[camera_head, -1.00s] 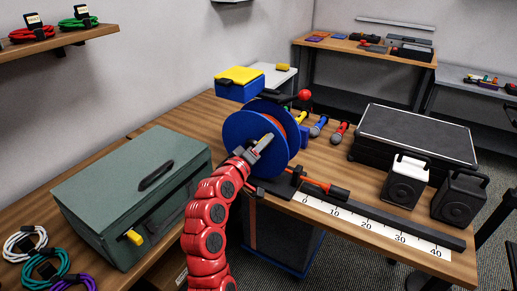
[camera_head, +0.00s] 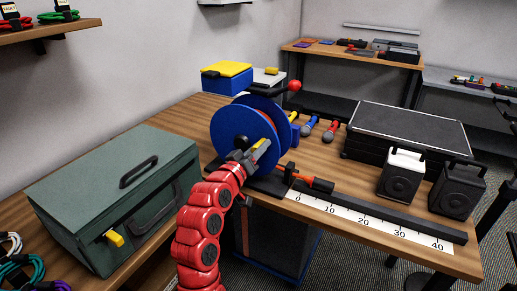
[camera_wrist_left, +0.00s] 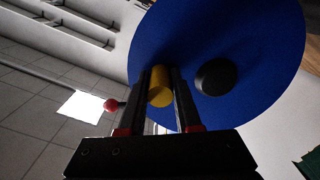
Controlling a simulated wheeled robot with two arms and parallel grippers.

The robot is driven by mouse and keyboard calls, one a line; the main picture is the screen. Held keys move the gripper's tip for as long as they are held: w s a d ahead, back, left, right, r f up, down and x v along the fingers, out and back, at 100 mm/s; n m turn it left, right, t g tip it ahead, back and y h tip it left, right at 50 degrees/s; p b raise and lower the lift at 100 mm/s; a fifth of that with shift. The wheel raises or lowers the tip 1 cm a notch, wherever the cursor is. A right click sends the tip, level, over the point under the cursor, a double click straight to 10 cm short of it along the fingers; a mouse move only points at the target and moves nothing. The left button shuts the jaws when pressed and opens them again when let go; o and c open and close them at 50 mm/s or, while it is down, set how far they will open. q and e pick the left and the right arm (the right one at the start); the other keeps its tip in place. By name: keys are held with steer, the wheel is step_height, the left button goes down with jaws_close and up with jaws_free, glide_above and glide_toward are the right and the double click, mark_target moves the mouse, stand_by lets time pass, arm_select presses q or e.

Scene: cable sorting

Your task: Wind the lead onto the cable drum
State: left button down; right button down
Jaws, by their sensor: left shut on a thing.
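The blue cable drum (camera_head: 229,137) stands upright on a black base at the table's front edge. Some orange shows between its flanges. A yellow peg (camera_wrist_left: 160,86) sticks out of the near flange. My left gripper (camera_head: 257,152) is shut on this peg, and the wrist view shows it between the fingers (camera_wrist_left: 162,98). A black hub (camera_wrist_left: 215,77) is beside it. The orange lead (camera_head: 299,178) runs from the guide right of the drum to a black end piece (camera_head: 318,185), above a white scale strip (camera_head: 365,222). My right gripper is not in view.
A green-grey case (camera_head: 100,195) stands left of my arm. A red knob (camera_head: 295,85) sticks up behind the drum. Microphones (camera_head: 309,126) lie behind the guide. A black flight case (camera_head: 407,140) and two speakers (camera_head: 400,174) stand right. A blue box (camera_head: 227,82) is at the back.

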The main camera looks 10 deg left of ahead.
arm_select(q)
steer(key=c, duration=0.6)
jaws_free()
steer(key=p+v, duration=1.1)
steer(key=v, duration=0.6)
steer(key=shift+s, duration=0.2)
steer(key=shift+a, duration=0.1)
